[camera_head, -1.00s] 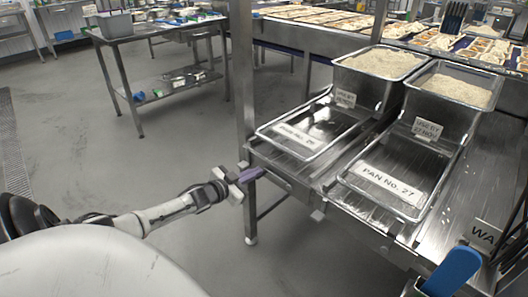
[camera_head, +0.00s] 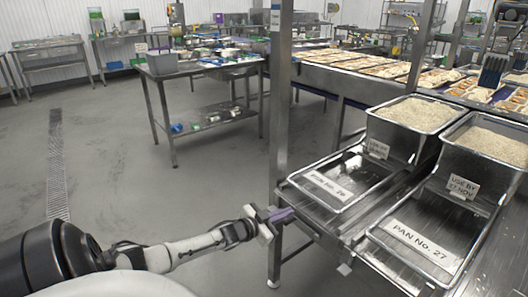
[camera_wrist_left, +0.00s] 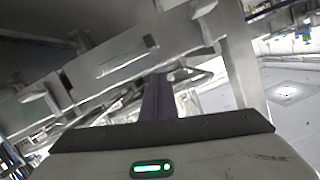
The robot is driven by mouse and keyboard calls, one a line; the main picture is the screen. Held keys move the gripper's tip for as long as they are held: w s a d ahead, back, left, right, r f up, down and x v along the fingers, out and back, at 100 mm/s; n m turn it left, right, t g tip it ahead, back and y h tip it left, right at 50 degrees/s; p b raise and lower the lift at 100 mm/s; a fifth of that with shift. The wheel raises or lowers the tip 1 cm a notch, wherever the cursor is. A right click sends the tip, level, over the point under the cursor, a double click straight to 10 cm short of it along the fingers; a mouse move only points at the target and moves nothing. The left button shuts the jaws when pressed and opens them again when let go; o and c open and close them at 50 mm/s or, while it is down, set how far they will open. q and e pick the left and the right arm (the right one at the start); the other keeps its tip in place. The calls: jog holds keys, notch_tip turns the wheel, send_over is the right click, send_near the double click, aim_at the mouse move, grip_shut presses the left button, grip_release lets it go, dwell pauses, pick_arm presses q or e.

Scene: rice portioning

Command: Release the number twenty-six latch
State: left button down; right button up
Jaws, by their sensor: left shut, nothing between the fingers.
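The pan labelled No. 26 (camera_head: 328,184) sits on the metal frame in the head view, with a bin of rice behind it. My left gripper (camera_head: 282,214) is below that pan's near left corner, beside the upright post. Its purple fingers are shut and empty. In the left wrist view the shut fingers (camera_wrist_left: 158,97) point toward a metal beam (camera_wrist_left: 115,62) with a slot and small bracket-like parts. I cannot tell which part is the number twenty-six latch, or whether the fingers touch the frame. My right gripper is not in view.
The pan labelled No. 27 (camera_head: 418,239) stands to the right of No. 26. A steel post (camera_head: 280,110) rises close by my left gripper. A steel side table (camera_head: 205,68) stands farther back. The grey floor (camera_head: 115,165) at left is open.

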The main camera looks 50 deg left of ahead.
pick_arm(q)
jog(key=p+v, duration=0.1)
jog(key=v, duration=0.9)
jog(key=shift+r, duration=0.3)
jog(key=s+d+f+g, duration=0.1)
jog(key=s+d+f, duration=0.15)
jog(key=d, duration=0.25)
jog(key=s+d+f+g+h, duration=0.1)
jog(key=s+d+f, duration=0.1)
jog(key=d+f, duration=0.3)
jog(key=s+d+f+g, duration=0.1)
jog(key=s+d+f, duration=0.2)
jog(key=d, duration=0.3)
jog(key=s+d+g+h, duration=0.1)
jog(key=s+d, duration=0.4)
jog(key=d, duration=0.5)
jog(key=s+d+g+h, duration=0.1)
jog(key=s+d+g, duration=0.2)
jog(key=d, duration=0.7)
jog(key=shift+s+f+n, duration=0.3)
jog(key=shift+s+f, duration=0.05)
jog(key=shift+s, duration=0.9)
